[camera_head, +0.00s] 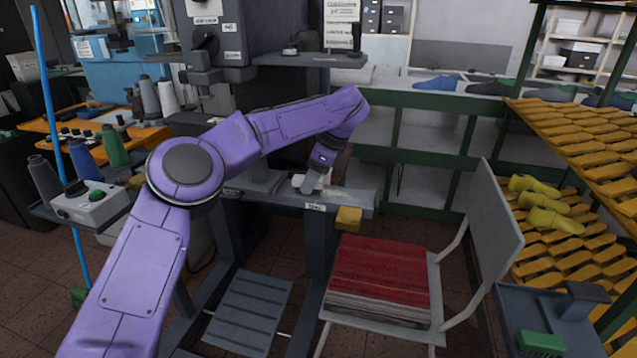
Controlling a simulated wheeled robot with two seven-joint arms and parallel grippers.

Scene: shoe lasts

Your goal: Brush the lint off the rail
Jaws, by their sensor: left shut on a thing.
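My left arm reaches in from the left, over the front of the grey machine. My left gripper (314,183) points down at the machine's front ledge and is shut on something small. A brownish piece (342,163) shows just beyond the gripper; it looks like part of a brush, mostly hidden by the gripper. The grey rail (345,201) runs across below the gripper, with a small white label on its front. I cannot make out lint on it, nor tell whether the held thing touches it. My right gripper is not in view.
A yellow block (348,218) sits at the rail's right end. A chair with a red cushion (380,275) stands in front, right of a grey treadle (248,308). A rack with yellow shoe lasts (540,205) is at right. A control box (92,203) is at left.

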